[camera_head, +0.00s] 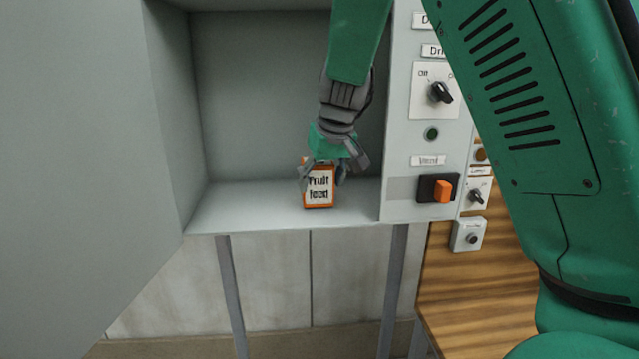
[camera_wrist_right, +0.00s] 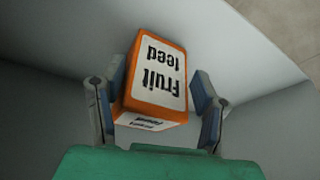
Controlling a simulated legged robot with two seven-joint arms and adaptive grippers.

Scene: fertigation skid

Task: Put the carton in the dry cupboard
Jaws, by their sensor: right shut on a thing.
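The carton (camera_head: 319,188) is orange with a white label reading "Fruit feed". It stands upright on the floor of the open grey cupboard (camera_head: 250,208), towards the right side and near the front edge. My right gripper (camera_head: 326,172) comes down on the carton from above, with its fingers around the carton's upper part. In the right wrist view the carton (camera_wrist_right: 160,82) sits between the two fingers (camera_wrist_right: 158,100). The left finger touches it, and a gap seems to show at the right one. My left gripper is in neither view.
The cupboard door (camera_head: 70,150) stands open on the left. A control panel (camera_head: 400,150) with a black knob (camera_head: 440,92) and an orange switch (camera_head: 443,192) is right of the opening. A wooden surface (camera_head: 480,290) is at lower right. The cupboard floor left of the carton is clear.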

